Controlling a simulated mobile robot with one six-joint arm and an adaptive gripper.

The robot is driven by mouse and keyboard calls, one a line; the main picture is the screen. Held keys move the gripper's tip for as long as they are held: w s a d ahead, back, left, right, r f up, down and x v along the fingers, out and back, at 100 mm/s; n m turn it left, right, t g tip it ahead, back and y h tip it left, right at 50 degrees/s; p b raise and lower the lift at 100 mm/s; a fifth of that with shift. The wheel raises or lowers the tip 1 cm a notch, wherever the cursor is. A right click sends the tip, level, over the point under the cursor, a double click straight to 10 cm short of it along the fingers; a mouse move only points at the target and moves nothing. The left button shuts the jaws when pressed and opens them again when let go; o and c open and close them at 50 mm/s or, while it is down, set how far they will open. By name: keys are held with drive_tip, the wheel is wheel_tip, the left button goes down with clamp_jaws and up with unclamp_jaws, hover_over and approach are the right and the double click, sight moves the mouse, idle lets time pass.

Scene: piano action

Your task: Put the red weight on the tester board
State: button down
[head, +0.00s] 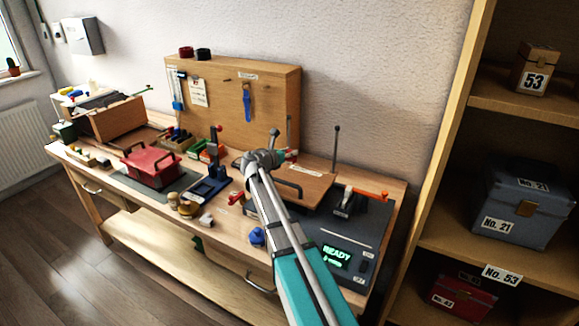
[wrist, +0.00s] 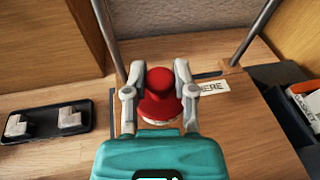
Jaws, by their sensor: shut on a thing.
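My gripper (wrist: 158,92) is shut on the red weight (wrist: 160,95), with one finger on each side of its round red body. A pale rim shows under the weight. The wooden tester board (wrist: 240,125) lies under and around it, with a white label ending in "HERE" (wrist: 209,87) to the right. I cannot tell whether the weight touches the board. In the head view my gripper (head: 262,160) is over the left back part of the tester board (head: 312,190). The weight is not clearly seen there. The tester's dark panel (head: 340,255) reads "READY".
Upright metal rods (head: 336,145) stand behind the board. A dark handle (head: 290,187) lies on the board's left. A red box (head: 153,165), a blue press (head: 210,180) and small parts fill the bench to the left. A shelf (head: 530,105) with boxes stands right.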

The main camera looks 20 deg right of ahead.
sight(289, 160)
drive_tip(key=shift+w+f, duration=0.2)
idle(0.3)
drive_tip(key=shift+w+d+f+b, duration=0.1)
drive_tip(key=shift+w+f+b, duration=0.2)
drive_tip(key=shift+f+b, duration=1.65)
drive_tip(key=shift+b, duration=0.1)
drive_tip(key=shift+f, duration=0.1)
drive_tip(key=shift+c, duration=2.2)
unclamp_jaws()
drive_tip(key=shift+r, duration=0.2)
drive_tip(key=p+v, duration=0.2)
drive_tip(key=v, duration=1)
drive_tip(key=shift+f, duration=0.1)
